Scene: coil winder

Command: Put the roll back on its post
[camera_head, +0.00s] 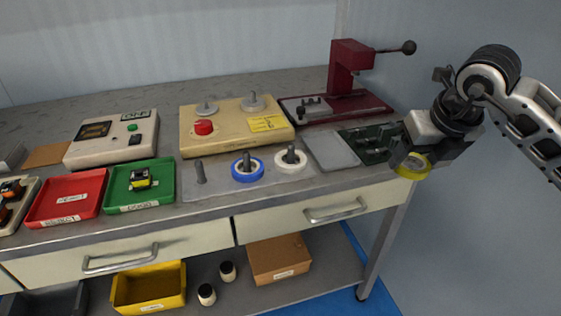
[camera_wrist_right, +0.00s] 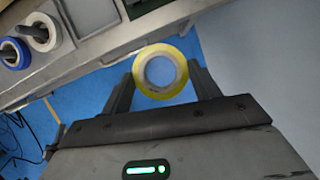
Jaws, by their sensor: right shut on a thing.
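My right gripper (camera_head: 408,160) is shut on a yellow roll (camera_head: 412,170) at the right, beyond the bench's front right corner. In the right wrist view the yellow roll (camera_wrist_right: 160,52) sits between the two fingers, its open hole facing the camera. On a grey plate, a bare grey post (camera_head: 200,172) stands at the left. Beside it, a blue roll (camera_head: 247,174) and a white roll (camera_head: 290,164) each sit around a post. Both also show at the upper left of the right wrist view. My left gripper is not in view.
A grey tray (camera_head: 333,150) and a green board (camera_head: 370,143) lie right of the rolls. A dark red press (camera_head: 347,95) stands behind them. Green (camera_head: 160,204) and red bins (camera_head: 48,212) are at the left, with a beige box with a red button (camera_head: 232,140) behind the posts.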

